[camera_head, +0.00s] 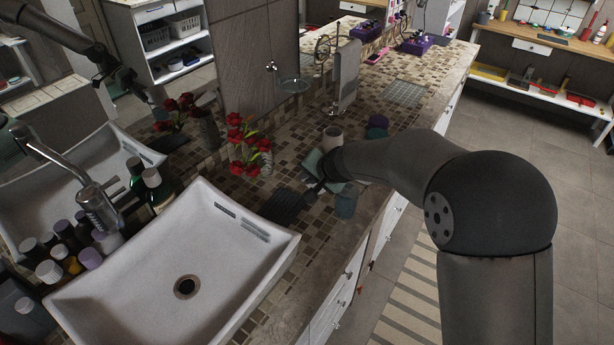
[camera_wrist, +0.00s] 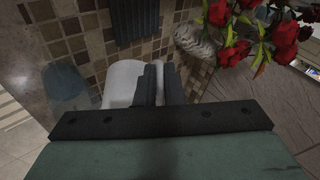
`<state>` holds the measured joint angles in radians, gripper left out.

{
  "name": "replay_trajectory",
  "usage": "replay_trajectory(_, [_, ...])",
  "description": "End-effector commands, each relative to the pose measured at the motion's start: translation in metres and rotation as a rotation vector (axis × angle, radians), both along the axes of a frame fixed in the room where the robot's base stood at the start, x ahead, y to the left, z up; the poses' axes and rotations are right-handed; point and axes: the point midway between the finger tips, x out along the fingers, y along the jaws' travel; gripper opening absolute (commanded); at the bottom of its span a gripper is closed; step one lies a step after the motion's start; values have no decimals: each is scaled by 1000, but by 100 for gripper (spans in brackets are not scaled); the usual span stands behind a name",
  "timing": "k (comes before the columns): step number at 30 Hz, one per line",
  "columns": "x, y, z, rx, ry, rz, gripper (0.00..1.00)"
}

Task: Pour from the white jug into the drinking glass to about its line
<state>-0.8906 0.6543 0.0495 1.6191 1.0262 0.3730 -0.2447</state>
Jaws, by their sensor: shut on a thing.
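The white jug (camera_wrist: 122,82) shows in the wrist view just beyond and left of the fingers, partly hidden by them. My gripper (camera_wrist: 160,84) is shut on it. In the head view, my gripper (camera_head: 318,187) is low over the counter and the jug is mostly hidden by my arm and fingers. The drinking glass (camera_wrist: 68,88), bluish and see-through, stands left of the jug in the wrist view, apart from my fingers. It also shows in the head view (camera_head: 346,204), near the counter's front edge. I cannot make out its line or the liquid level.
A dark slatted mat (camera_head: 284,206) lies between the gripper and the white sink (camera_head: 150,270). Red roses (camera_head: 243,140) in a grey vase (camera_wrist: 192,42) stand close by. Bottles (camera_head: 75,240) crowd the sink's left.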

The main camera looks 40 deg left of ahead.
Motion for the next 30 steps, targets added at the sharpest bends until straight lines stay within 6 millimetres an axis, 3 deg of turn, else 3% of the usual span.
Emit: replay_trajectory(30, [1,-2,0,45,24,0,0])
